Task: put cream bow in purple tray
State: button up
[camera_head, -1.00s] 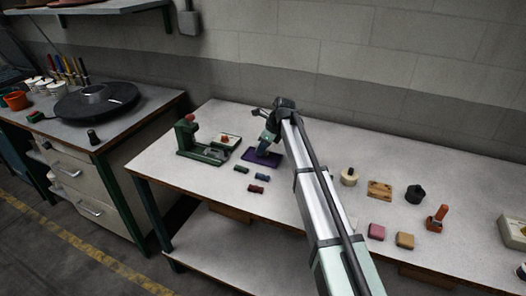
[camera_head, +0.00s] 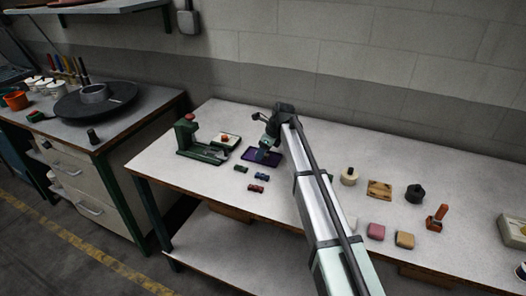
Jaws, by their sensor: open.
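The purple tray (camera_head: 249,154) lies flat on the white-topped bench, right of the green press. My gripper (camera_head: 262,155) is over the tray, pointing down, with its jaws open. Its fingertips are small and partly hidden by the gripper body, so I cannot tell how far above the tray they are. I cannot make out the cream bow in or near the tray; it is too small or hidden behind my gripper. Several small dark bows lie in front of the tray: a green one (camera_head: 241,169), a blue one (camera_head: 262,177) and a dark red one (camera_head: 256,188).
The green press (camera_head: 190,140) and a pale tray with a red item (camera_head: 227,139) stand left of the purple tray. Right of my arm are a cream spool (camera_head: 349,176), a wooden block (camera_head: 380,189), a black knob (camera_head: 415,194), an orange-handled stamp (camera_head: 437,217) and pink and tan blocks.

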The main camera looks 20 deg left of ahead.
jog(key=shift+r, duration=0.1)
jog(key=v, duration=1.2)
jog(key=shift+a+r, duration=0.1)
